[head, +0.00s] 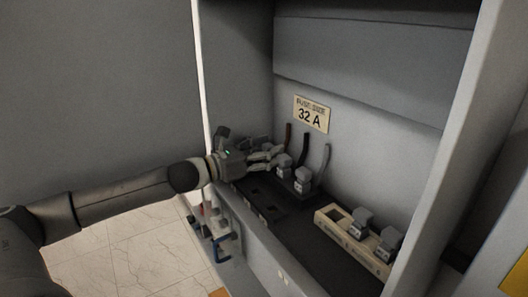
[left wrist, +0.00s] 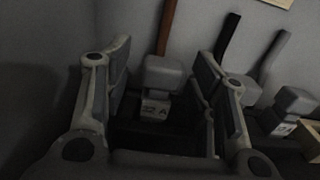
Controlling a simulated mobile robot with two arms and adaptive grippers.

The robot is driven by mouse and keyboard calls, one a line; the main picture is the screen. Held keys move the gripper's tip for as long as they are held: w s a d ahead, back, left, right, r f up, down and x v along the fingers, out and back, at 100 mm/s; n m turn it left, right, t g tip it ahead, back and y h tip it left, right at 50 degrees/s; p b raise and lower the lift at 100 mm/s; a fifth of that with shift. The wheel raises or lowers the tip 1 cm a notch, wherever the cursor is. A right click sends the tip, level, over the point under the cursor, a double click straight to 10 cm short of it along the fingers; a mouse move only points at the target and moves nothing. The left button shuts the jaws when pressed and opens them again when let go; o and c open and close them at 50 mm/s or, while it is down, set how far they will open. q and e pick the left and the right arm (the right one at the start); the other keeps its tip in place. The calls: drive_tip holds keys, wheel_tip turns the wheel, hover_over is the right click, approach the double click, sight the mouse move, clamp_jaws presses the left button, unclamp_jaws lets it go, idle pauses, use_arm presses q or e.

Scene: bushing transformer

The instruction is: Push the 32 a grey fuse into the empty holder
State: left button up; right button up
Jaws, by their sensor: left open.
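My left gripper (head: 268,156) reaches into the grey cabinet at the row of fuses, its fingers spread. In the left wrist view a grey fuse (left wrist: 160,82) with a pale label stands upright between the open fingers, in front of a brown cable; there are visible gaps on both sides. Whether it is fully seated cannot be told. Two more grey fuses, one (head: 284,161) near the fingertips and one (head: 303,181) to its right, stand in the row below the black and grey cables. My right gripper is not in view.
A pale tray (head: 352,246) with two grey fuses (head: 361,223) and an open slot stands at the right. A sign (head: 311,114) reading "32 A" is on the back wall. The dark base (head: 262,193) has slots in front. The cabinet wall is close on the left.

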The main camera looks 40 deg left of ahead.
use_arm(q)
drive_tip(key=shift+s+a+f, duration=0.15)
drive_tip(key=shift+s+a, duration=0.1)
drive_tip(key=shift+s, duration=0.3)
drive_tip(key=shift+v, duration=5.45)
